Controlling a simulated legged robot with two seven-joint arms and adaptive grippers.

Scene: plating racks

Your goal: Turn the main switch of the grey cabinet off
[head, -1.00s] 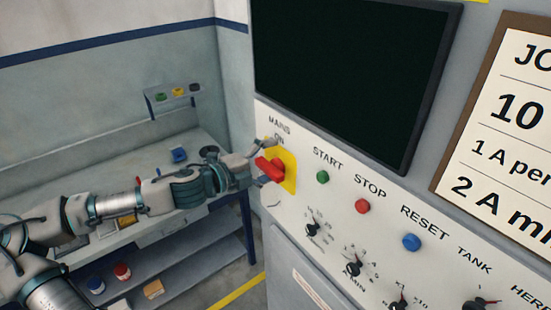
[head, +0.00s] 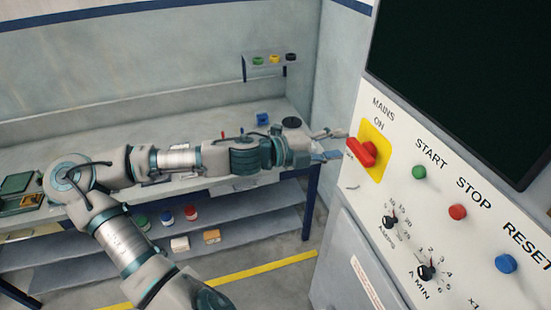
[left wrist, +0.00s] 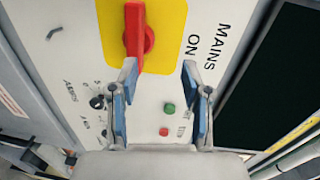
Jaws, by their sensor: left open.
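The main switch is a red handle (head: 362,152) on a yellow plate (head: 376,162), under the words MAINS ON on the grey cabinet's white panel (head: 398,178). In the left wrist view the red handle (left wrist: 135,35) lies crosswise to the word ON. My left gripper (head: 335,145) is open and empty, just left of the handle in the head view. In the left wrist view the left gripper (left wrist: 159,68) has one finger overlapping the handle's lower end and the other over the white panel; contact cannot be told. My right gripper is not in view.
Green START (head: 419,172), red STOP (head: 457,212) and blue RESET (head: 506,263) buttons sit right of the switch. Black knobs (head: 389,222) lie below, and a dark screen (head: 455,80) above. A workbench (head: 215,183) with a shelf stands behind my left arm.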

